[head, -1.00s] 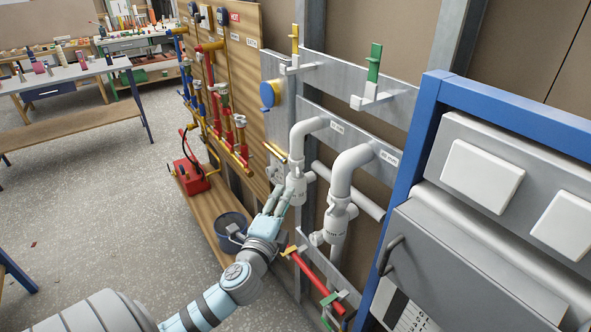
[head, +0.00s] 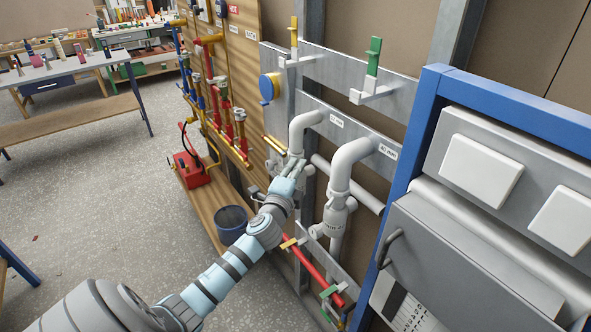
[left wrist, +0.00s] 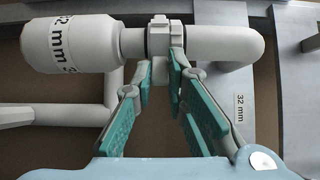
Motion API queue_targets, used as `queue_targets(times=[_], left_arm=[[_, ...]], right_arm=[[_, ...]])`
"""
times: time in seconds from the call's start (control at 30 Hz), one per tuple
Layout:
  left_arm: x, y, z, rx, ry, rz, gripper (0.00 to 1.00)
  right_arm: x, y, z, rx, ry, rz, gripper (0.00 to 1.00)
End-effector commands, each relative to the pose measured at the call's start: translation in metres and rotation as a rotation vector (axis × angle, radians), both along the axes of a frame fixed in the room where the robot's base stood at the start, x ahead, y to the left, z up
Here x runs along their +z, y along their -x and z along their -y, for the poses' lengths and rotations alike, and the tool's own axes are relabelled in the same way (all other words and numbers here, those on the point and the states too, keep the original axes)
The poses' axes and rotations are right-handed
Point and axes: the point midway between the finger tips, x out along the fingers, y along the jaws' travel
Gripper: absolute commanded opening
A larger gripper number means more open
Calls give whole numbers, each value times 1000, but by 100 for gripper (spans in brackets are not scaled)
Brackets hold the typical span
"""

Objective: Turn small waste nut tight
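The small 32 mm waste fitting (left wrist: 68,43) is white with a "32 mm" label, and it shows lying sideways in the left wrist view. Its small waste nut (left wrist: 160,38) is a ribbed pale collar between the labelled body and the bent pipe (left wrist: 225,45). My left gripper (left wrist: 161,78) has its teal finger pads on both sides of a narrow pale part of the nut, with hardly any gap. In the head view the left gripper (head: 291,163) covers most of the nut below the small white bend (head: 303,128). My right gripper is not in view.
The larger white waste pipe (head: 340,180) stands close on the right. A blue-framed panel (head: 430,110) stands further right. A red pipe (head: 310,267) runs below the arm. A bucket (head: 231,222) and a red pump box (head: 192,170) stand to the left.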

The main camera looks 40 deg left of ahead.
Motion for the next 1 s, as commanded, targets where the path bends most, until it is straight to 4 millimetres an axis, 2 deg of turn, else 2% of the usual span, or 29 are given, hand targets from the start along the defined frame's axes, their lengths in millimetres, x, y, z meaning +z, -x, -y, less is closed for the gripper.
queue_targets(times=[0.17, 0.4, 0.67, 0.7, 0.8, 1.0], left_arm=[[-2, -2, 2, 24, 3, 2, 0], [-4, -11, 11, 255, 3, 5, 0], [-1, -12, 11, 265, 1, 0, 0], [-1, -12, 11, 265, 1, 0, 18], [0, -11, 11, 265, 1, 0, 33], [0, -11, 10, 266, 1, 1, 33]], right_arm=[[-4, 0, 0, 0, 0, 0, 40], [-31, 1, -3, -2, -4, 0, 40], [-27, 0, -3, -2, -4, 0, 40], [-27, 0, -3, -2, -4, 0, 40], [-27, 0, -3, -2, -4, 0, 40], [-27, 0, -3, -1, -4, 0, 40]])
